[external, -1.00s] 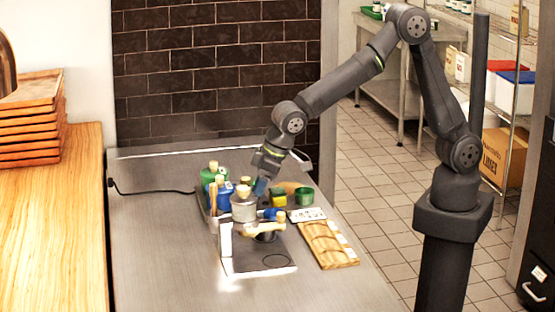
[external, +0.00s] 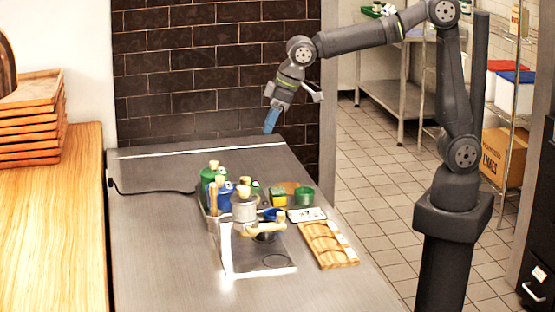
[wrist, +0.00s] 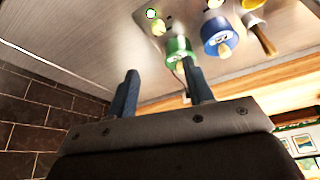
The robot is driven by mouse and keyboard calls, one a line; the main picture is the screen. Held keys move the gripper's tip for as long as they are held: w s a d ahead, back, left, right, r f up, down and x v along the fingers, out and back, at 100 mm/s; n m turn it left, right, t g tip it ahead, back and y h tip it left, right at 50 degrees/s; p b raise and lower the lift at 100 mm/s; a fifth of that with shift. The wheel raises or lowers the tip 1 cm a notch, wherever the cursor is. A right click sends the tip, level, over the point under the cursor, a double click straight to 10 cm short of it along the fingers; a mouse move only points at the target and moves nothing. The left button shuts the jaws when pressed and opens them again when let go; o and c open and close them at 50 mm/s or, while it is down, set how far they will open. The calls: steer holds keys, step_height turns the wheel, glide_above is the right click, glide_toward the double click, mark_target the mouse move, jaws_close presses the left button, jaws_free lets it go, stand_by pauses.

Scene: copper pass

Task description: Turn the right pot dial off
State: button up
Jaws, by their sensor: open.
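The dark cooktop (external: 275,257) lies on the metal counter, with a white strip along its left side. A silver pot (external: 243,211) with a pale knob stands at its back left, and a dark pan (external: 265,236) is right of it, partly covered by a pale handle. The dials are too small or hidden to make out, so I cannot tell their setting.
A green canister (external: 208,177), a blue one (external: 226,196), a yellow box (external: 278,198), a green cup (external: 304,196) and a white tray (external: 306,214) crowd around the cooktop.

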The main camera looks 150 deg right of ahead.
mark_target(246, 178)
steer(key=x, duration=1.7)
steer(key=shift+s, duration=0.3)
steer(key=c, duration=1)
steer(key=shift+n, duration=0.4)
steer(key=n+y, duration=0.1)
steer(key=n, duration=0.1)
steer(key=n+t, duration=0.1)
steer(key=n, duration=0.2)
steer(key=shift+s+d+y, duration=0.15)
steer(key=shift+y, duration=0.25)
steer(key=n+y, duration=0.1)
steer(key=n, duration=0.2)
steer(key=n+t+y, duration=0.1)
steer(key=n, duration=0.1)
steer(key=shift+d+n, duration=0.1)
steer(key=shift+n, duration=0.3)
